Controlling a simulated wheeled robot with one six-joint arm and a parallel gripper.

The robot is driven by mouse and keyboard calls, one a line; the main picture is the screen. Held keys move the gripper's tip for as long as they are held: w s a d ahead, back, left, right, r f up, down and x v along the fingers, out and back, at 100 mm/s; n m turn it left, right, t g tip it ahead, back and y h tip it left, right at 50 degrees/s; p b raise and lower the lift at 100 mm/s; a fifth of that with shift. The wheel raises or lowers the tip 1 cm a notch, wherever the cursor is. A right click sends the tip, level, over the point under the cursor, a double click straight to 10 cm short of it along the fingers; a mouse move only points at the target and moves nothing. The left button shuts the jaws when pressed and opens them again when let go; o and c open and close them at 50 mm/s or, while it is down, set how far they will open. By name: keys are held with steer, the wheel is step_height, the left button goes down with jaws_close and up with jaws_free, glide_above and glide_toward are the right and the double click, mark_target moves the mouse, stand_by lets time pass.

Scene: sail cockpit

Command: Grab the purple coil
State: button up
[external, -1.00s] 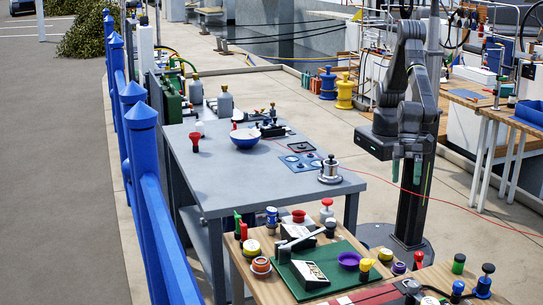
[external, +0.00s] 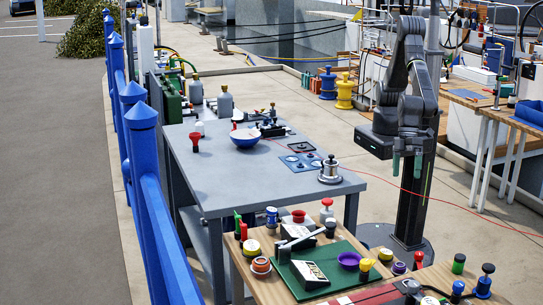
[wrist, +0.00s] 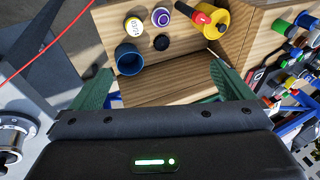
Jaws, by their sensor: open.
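The purple coil (external: 399,268) is a small round purple ring with a pale centre. It rests on the near wooden table, beside a yellow ring and a red-topped item. In the wrist view, a purple ring with a white centre (wrist: 161,17), which looks like the same coil, lies at the top middle on wood. My gripper (external: 406,172) hangs apart from the coil, above and behind the near table. In the wrist view its two green fingers (wrist: 163,78) stand wide apart, with nothing between them. The coil lies beyond the fingertips.
A yellow ring (external: 385,255) and a red-handled piece (external: 418,260) flank the coil. A blue cup (wrist: 128,58) stands nearer my fingers. A steel winch (external: 329,173) stands on the grey table (external: 240,185).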

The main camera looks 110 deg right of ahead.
steer(key=c, duration=0.7)
steer(key=shift+o, duration=0.2)
steer(key=n+b, duration=0.9)
steer(key=b, duration=1)
glide_toward(400, 264)
steer(key=shift+t+h, duration=0.4)
steer(key=a+f, duration=0.2)
steer(key=f, duration=0.3)
steer(key=shift+w+a+f, duration=0.1)
steer(key=shift+a+f, duration=0.15)
steer(key=shift+a, duration=0.15)
steer(key=x, duration=0.4)
steer(key=shift+w+d, duration=0.3)
steer(key=shift+d, duration=0.05)
steer(key=shift+w+a+f, duration=0.15)
steer(key=shift+a+f, duration=0.05)
steer(key=shift+f, duration=0.4)
